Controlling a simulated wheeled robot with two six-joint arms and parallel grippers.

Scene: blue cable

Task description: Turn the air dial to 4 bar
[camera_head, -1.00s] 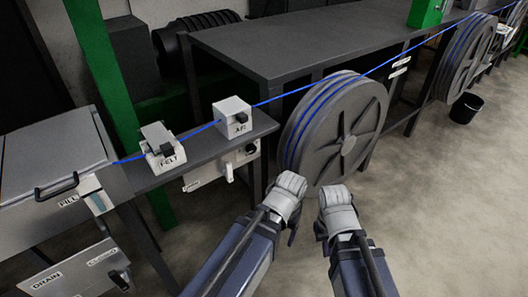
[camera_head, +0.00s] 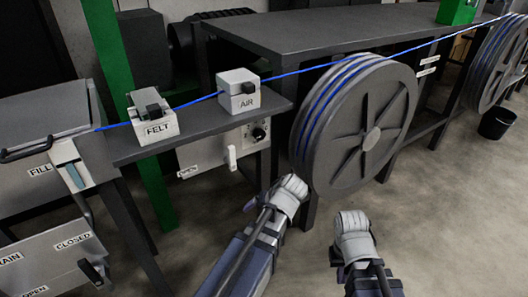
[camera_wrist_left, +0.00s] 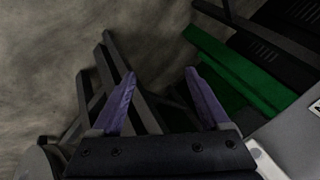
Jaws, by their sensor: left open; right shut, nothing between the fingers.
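The air dial is most likely the small black knob (camera_head: 259,134) on the pale panel (camera_head: 208,153) below the grey AIR box (camera_head: 238,92). Its scale is too small to read. My left gripper (camera_head: 288,192) is below and right of the dial, apart from it; its fingers are hard to see in the head view. In the left wrist view its two purple fingers (camera_wrist_left: 160,76) are spread with nothing between them. My right gripper (camera_head: 353,235) is shut and empty, farther right over the floor.
A large grey reel (camera_head: 365,140) stands close beyond my grippers. The blue cable (camera_head: 300,71) runs from it past the AIR and FELT (camera_head: 154,120) boxes. A white lever (camera_head: 232,158) is left of the dial. A green post (camera_head: 112,60) stands left.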

